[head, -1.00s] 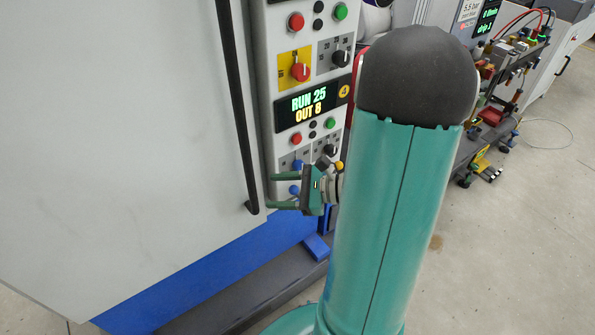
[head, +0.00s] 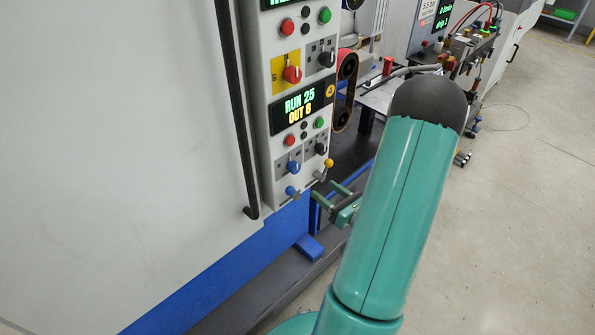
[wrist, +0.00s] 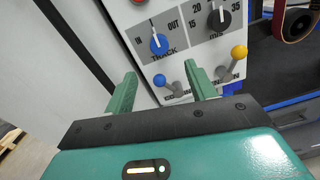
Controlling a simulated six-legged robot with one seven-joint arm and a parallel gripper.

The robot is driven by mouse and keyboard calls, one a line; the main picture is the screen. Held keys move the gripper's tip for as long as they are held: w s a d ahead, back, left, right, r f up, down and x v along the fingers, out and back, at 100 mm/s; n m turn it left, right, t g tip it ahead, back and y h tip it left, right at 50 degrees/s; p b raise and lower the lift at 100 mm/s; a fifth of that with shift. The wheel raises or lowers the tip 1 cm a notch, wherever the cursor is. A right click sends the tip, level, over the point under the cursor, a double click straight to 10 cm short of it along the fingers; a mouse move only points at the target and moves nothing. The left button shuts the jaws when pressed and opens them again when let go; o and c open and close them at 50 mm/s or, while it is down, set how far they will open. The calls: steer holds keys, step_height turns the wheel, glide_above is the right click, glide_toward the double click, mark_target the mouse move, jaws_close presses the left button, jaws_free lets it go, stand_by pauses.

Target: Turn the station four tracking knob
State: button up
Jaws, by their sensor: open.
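The tracking knob (head: 293,167) is a blue knob low on the grey control panel, under the display (head: 303,108) marked with a yellow 4. In the wrist view the knob (wrist: 158,42) sits above the word TRACK, between IN and OUT, with its white mark pointing roughly up. My gripper (head: 323,189) is at the lower right of the panel in the head view. In the wrist view my gripper (wrist: 162,75) is open with nothing held. Its two green fingers point towards the panel, and the knob lies beyond the fingertips, not touched.
Below the knob are a blue-tipped lever (wrist: 160,80) and a yellow-tipped lever (wrist: 239,52). A black knob (wrist: 219,18) is to the right. A black door handle (head: 237,110) runs along the left of the panel. A belt unit (head: 345,90) stands right of it.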

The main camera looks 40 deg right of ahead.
mark_target(297, 169)
steer(key=w, duration=1.2)
steer(key=shift+w+a, duration=0.1)
